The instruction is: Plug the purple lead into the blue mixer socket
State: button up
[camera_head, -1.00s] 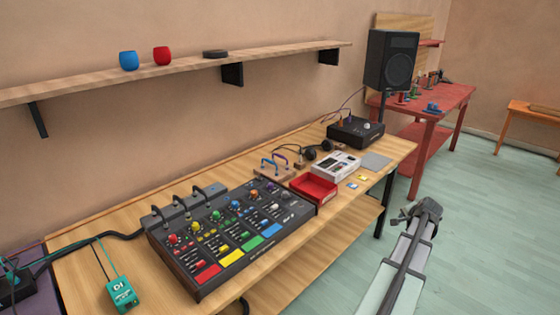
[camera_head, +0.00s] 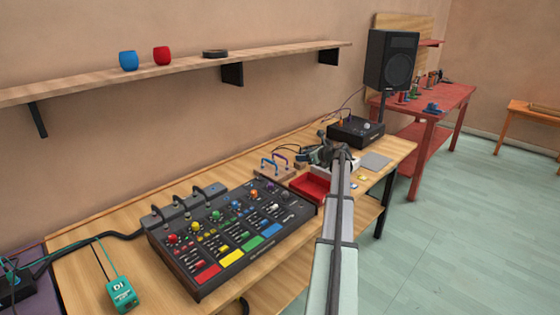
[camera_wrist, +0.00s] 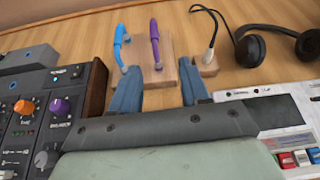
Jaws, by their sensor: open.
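The purple lead (camera_wrist: 155,45) stands as a short arched cable in a wooden block (camera_wrist: 172,72), right of a similar blue lead (camera_wrist: 119,48). In the head view the purple lead (camera_head: 281,158) shows on its block behind the mixer's right end. My gripper (camera_wrist: 158,84) is open and empty, its fingertips just short of the block, with the purple lead's near end in line with the gap between them. My gripper (camera_head: 316,153) is right of the leads in the head view.
Three black cables arch from the strip behind the mixer. A small block with a black lead (camera_wrist: 207,62) and headphones (camera_wrist: 275,47) lie right of the leads. A black box (camera_head: 356,133) stands beyond.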

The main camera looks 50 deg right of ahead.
aim_at(280, 155)
jog(key=x, duration=1)
jog(key=a+r+x, duration=0.1)
jog(key=x, duration=0.4)
jog(key=shift+w, duration=0.4)
jog(key=shift+c, duration=0.4)
grip_shut()
